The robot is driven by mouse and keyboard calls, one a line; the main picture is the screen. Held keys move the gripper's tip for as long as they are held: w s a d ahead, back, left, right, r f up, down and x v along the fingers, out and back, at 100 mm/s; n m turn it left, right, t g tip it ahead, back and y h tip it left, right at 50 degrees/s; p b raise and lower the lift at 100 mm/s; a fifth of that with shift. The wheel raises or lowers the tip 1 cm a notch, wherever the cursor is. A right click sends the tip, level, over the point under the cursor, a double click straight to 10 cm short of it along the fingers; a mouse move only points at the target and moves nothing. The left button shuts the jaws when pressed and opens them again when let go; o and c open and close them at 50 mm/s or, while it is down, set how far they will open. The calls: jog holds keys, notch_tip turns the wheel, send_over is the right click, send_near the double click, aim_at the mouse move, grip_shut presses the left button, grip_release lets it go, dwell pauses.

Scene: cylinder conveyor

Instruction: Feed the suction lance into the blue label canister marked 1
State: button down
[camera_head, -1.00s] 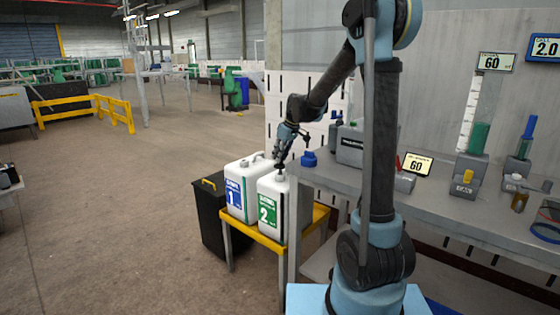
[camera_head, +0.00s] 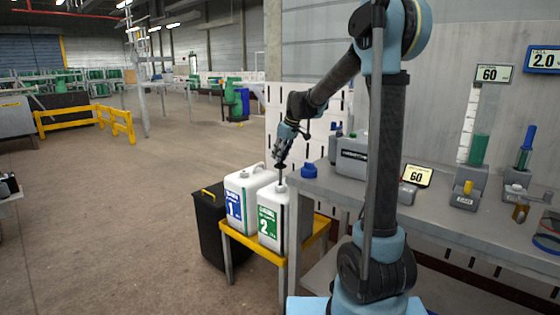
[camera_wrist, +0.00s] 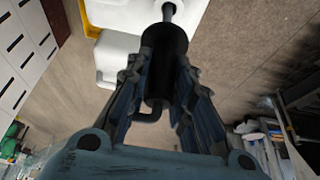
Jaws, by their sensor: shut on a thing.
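The blue-label canister marked 1 (camera_head: 234,204) is white and stands upright at the left of a yellow-edged stand. The green-label canister marked 2 (camera_head: 267,225) stands beside it on the right. My gripper (camera_head: 281,160) is above canister 2, and its fingers (camera_wrist: 160,85) are closed around the black grip of the suction lance (camera_wrist: 167,60). The lance's thin grey shaft runs down to the top of canister 2 in the head view. Its lower end is hidden, apparently inside canister 2; how deep I cannot tell.
The yellow-edged stand (camera_head: 252,246) carries both canisters. A black bin (camera_head: 207,225) with a yellow handle stands at its left. A grey workbench (camera_head: 430,202) with a blue cap (camera_head: 308,170) and gauges lies to the right. Open floor lies left.

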jog(key=shift+r, duration=3.3)
jog(key=shift+r, duration=0.15)
notch_tip(320, 180, up, 7)
dwell(0.4)
dwell(1.0)
jog(key=shift+r, duration=1.85)
jog(key=shift+r, duration=0.15)
jog(key=shift+r, duration=1.85)
